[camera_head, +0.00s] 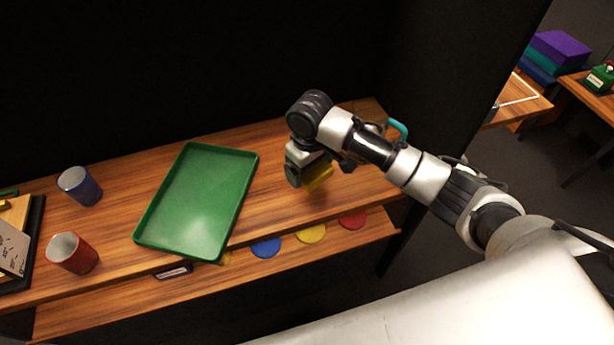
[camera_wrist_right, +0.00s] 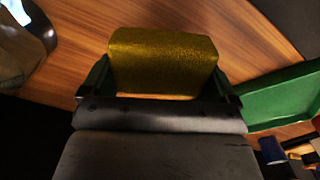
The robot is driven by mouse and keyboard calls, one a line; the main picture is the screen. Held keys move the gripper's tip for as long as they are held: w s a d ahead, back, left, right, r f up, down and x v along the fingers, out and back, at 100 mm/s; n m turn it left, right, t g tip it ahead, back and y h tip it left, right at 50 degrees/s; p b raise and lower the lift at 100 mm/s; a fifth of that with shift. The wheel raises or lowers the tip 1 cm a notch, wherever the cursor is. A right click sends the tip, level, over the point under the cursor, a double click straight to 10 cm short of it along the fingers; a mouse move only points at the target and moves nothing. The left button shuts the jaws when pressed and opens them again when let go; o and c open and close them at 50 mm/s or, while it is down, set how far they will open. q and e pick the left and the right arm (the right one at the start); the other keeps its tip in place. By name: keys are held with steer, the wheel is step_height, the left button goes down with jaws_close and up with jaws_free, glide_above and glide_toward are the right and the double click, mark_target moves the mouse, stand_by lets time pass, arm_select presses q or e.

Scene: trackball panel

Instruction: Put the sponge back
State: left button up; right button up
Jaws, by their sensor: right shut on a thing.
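My right gripper (camera_head: 312,184) is shut on a yellow sponge (camera_head: 318,178) over the wooden table, to the right of the green tray (camera_head: 198,204). In the right wrist view the sponge (camera_wrist_right: 163,60) sits between the two dark fingers, and part of the green tray (camera_wrist_right: 280,98) shows to the right. The sponge appears to be held above the tabletop; the exact gap is hard to tell. My left gripper does not show in either view.
A blue cup (camera_head: 80,187) and a red cup (camera_head: 73,254) stand left of the tray. Blue (camera_head: 266,247), yellow (camera_head: 311,233) and red (camera_head: 352,220) discs lie on the lower front shelf. A teal handle (camera_head: 398,129) shows behind my right arm. Bare wood lies around the sponge.

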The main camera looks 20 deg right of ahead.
mark_target(306, 177)
steer(key=shift+w+a+f, duration=0.3)
steer(key=shift+w+f, duration=0.1)
steer(key=shift+w, duration=0.15)
steer(key=shift+f, duration=1.95)
steer(key=shift+f, duration=0.1)
steer(key=o, duration=0.6)
steer(key=shift+c, duration=0.2)
step_height(306, 177, up, 12)
steer(key=shift+r, duration=0.15)
